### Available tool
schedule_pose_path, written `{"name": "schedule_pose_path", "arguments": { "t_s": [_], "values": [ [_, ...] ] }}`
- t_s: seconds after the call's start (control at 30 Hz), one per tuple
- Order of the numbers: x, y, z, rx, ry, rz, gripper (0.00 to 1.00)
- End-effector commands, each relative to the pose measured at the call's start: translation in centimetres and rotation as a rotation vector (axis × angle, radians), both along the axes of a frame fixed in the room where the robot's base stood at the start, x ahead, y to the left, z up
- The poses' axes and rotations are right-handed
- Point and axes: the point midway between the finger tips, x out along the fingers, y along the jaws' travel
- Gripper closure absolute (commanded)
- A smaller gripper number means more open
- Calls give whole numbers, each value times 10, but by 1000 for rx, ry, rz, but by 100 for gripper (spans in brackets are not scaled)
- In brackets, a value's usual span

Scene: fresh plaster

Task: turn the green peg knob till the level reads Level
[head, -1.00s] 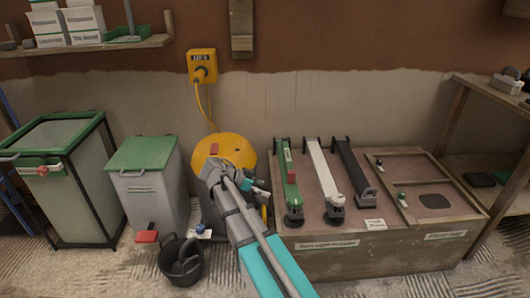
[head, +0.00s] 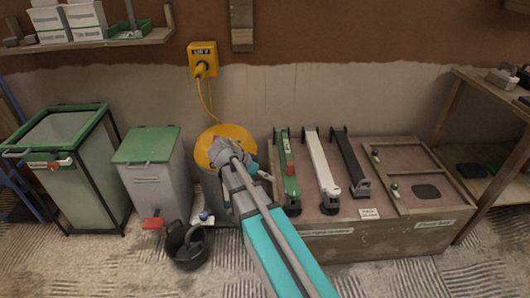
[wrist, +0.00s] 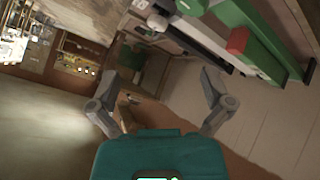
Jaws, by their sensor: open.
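A small green knob (head: 394,186) sits on the pale wooden frame (head: 405,208) at the right of the bench. It is too small here to tell its pegs or its turn. I cannot make out a level or any reading of one. My gripper (head: 268,177) is over the gap between the yellow-topped drum and the bench's left end, well left of the green knob. In the wrist view my gripper (wrist: 158,85) has its two fingers wide apart with nothing between them. I cannot pick out the green knob in that view.
The bench holds a green bar (head: 287,170) with a red block, a white bar (head: 321,170) and a black bar (head: 351,165). The yellow-topped drum (head: 238,133) stands left of it, partly behind my arm. A black bucket (head: 185,246) and lidded bin (head: 145,180) stand further left.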

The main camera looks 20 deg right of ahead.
Motion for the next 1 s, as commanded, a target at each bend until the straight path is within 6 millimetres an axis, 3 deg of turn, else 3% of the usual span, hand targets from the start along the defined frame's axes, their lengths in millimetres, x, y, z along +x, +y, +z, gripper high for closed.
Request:
{"name": "schedule_pose_path", "arguments": {
  "t_s": [1.0],
  "values": [
    [-28, 8, 66, 239, 177, 225, 0]
  ]
}}
